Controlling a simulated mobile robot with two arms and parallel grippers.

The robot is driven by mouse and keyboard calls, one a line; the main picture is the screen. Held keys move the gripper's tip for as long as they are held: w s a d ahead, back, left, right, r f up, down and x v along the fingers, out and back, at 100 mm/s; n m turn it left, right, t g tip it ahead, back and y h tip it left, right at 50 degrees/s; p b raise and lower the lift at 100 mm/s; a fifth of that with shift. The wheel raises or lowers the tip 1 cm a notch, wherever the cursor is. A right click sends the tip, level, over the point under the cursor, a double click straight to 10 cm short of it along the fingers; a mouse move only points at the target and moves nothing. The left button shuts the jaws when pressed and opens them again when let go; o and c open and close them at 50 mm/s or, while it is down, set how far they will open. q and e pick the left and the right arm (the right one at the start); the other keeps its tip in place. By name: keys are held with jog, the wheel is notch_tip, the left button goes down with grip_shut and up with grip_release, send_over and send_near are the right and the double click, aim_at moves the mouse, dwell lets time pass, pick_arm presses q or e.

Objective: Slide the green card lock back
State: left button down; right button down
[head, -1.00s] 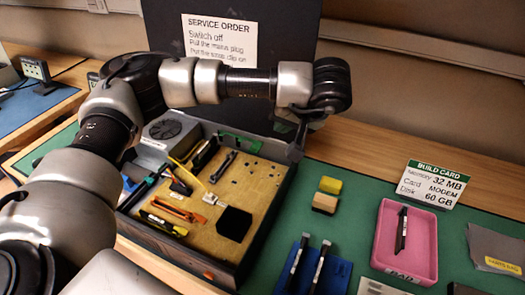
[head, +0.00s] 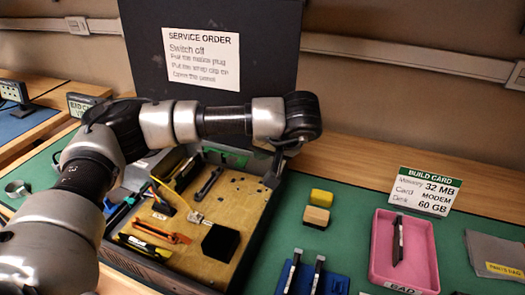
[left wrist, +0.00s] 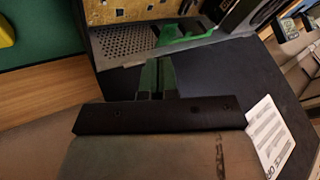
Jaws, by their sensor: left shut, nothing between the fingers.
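A green card lock (head: 234,157) sits at the back of the open computer case (head: 268,205) in the head view, partly behind my left arm. In the left wrist view a green piece (left wrist: 182,34) lies against the perforated metal wall of the case. My left gripper (head: 277,166) points down at the back right corner of the case, to the right of the lock. In the left wrist view its closed, green-looking fingers (left wrist: 158,66) point toward the green piece, with nothing held. Whether the fingertips touch it, I cannot tell. My right gripper is out of view.
The dark raised lid (head: 270,25) with a service order sheet (head: 202,62) stands behind the case. Yellow and tan blocks (head: 316,216), a blue holder (head: 328,285) and a pink tray (head: 418,250) are to the right. Green mat (head: 365,200) between them is clear.

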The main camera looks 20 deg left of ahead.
aim_at(241, 161)
pick_arm(q)
jog(key=x, duration=0.7)
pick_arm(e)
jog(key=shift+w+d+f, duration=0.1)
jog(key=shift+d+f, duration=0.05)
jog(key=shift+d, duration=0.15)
pick_arm(q)
jog(key=shift+r, duration=0.1)
jog(key=shift+s+a, duration=0.1)
jog(key=shift+a, duration=1.25)
jog(key=shift+d, duration=0.1)
